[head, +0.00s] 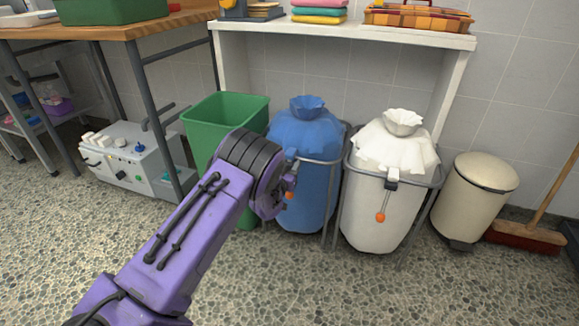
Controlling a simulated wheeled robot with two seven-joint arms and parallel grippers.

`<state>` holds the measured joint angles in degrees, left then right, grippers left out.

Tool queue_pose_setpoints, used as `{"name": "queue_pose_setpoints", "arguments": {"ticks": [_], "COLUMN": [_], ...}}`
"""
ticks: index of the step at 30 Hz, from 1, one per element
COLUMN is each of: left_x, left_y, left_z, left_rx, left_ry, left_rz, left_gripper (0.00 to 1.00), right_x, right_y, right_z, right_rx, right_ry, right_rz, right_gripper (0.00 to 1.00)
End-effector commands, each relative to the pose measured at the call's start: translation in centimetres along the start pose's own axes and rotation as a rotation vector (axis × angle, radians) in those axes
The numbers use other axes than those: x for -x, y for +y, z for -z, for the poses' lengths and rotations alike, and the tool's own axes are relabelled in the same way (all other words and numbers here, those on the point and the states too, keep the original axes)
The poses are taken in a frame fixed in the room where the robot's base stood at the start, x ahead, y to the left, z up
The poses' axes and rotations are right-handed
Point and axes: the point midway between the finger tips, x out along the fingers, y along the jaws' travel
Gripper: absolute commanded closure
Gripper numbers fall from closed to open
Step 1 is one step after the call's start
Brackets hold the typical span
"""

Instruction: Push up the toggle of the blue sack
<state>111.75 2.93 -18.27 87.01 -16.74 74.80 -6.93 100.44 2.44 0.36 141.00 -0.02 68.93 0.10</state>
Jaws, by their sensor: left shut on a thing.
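The blue sack (310,130) hangs in a metal stand, its neck gathered into a frilled top (308,106). My left gripper (289,178) is at the front left of this sack, shut on its toggle. My purple wrist and forearm hide most of the fingers and the toggle itself. An orange ball (289,195) shows just below the fingers. My right gripper is not in view.
A green bin (222,112) stands left, a cream pedal bin (474,195) right. A white shelf (350,34) runs above.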

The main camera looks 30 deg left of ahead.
Motion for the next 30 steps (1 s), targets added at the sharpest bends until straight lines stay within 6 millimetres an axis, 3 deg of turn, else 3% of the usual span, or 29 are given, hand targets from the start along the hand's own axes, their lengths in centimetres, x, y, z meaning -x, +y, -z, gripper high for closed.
{"name": "queue_pose_setpoints", "arguments": {"ticks": [3,13,14,15,25,30], "left_x": [0.1,0.1,0.1,0.1,0.2,2.4], "left_y": [0.1,0.1,0.1,0.1,0.0,0.1], "left_z": [0.7,0.6,0.6,0.6,0.6,0.9], "left_rx": [0.000,0.000,0.000,0.000,0.000,-0.002], "left_ry": [-0.001,-0.003,-0.003,-0.003,-0.003,-0.006], "left_rz": [-0.001,-0.001,-0.001,-0.001,-0.001,-0.001], "left_gripper": [1.00,1.00,0.43,0.32,0.32,0.32], "right_x": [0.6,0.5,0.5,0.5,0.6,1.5], "right_y": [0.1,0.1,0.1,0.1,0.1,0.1], "right_z": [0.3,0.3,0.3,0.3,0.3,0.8], "right_rx": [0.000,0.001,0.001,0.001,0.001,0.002], "right_ry": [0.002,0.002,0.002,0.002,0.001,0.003], "right_rz": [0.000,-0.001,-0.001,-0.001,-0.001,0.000], "right_gripper": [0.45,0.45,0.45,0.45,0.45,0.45]}}
